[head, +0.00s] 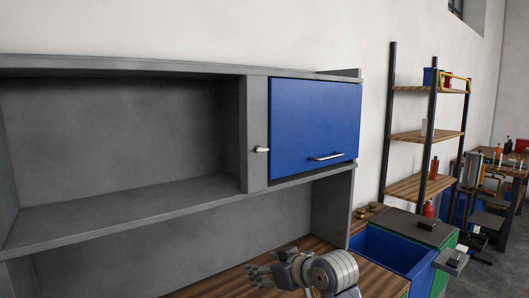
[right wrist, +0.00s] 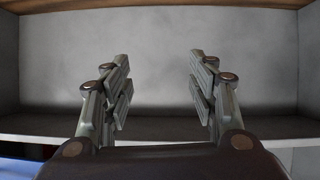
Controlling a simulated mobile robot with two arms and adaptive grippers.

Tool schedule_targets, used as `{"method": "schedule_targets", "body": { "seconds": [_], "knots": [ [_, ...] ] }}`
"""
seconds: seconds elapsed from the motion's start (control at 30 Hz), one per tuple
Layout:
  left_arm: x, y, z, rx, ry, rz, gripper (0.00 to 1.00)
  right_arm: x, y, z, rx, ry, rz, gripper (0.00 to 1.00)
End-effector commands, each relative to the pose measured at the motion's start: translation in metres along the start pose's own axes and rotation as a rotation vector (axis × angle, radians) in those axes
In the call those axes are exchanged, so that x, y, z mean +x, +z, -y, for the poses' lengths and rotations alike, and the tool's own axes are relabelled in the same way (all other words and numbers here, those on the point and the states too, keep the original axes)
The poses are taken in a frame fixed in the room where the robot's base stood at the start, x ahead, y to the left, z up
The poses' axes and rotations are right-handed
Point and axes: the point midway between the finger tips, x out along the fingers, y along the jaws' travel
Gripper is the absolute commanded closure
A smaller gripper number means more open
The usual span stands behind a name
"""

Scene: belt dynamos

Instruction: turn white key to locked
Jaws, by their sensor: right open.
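The white key (head: 262,149) is a small pale lever on the grey upright just left of the blue cabinet door (head: 316,125). It points roughly sideways, toward the door. The door looks closed and has a metal bar handle (head: 326,157). My right gripper (head: 254,276) is low in the head view, below the key and clear of it, with its fingers toward the left. In the right wrist view its two fingers (right wrist: 160,78) are spread apart with nothing between them. The key is not visible in that view. My left gripper is not in view.
The grey shelf unit (head: 120,207) has an empty open bay left of the door. A wooden worktop (head: 385,281) lies below. A blue bin (head: 394,252) stands at its right.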

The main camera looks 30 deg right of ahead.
Motion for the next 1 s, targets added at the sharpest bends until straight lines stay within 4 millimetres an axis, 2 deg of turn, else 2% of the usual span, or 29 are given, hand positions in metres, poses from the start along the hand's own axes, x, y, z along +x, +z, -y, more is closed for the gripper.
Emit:
{"method": "schedule_targets", "body": {
  "seconds": [0.03, 0.2, 0.3, 0.4, 0.5, 0.63, 0.77, 1.0],
  "knots": [
    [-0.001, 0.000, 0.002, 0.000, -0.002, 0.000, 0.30, -0.012, -0.036, -0.015, 0.007, 0.006, -0.068, 0.47],
    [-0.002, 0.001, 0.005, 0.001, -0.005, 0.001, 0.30, -0.062, -0.135, -0.057, 0.034, 0.001, -0.273, 0.47],
    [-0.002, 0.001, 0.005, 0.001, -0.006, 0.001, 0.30, -0.094, -0.176, -0.075, 0.047, -0.006, -0.374, 0.47],
    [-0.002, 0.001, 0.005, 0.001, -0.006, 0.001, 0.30, -0.119, -0.204, -0.087, 0.053, -0.011, -0.447, 0.47],
    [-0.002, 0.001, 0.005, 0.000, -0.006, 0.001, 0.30, -0.135, -0.218, -0.094, 0.057, -0.016, -0.488, 0.47],
    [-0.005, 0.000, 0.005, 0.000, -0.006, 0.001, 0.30, -0.137, -0.227, -0.097, 0.060, -0.020, -0.504, 0.47],
    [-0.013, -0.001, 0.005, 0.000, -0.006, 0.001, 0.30, -0.122, -0.236, -0.096, 0.062, -0.022, -0.502, 0.47],
    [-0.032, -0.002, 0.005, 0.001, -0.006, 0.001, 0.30, -0.081, -0.259, -0.095, 0.063, -0.022, -0.501, 0.47]
  ]
}}
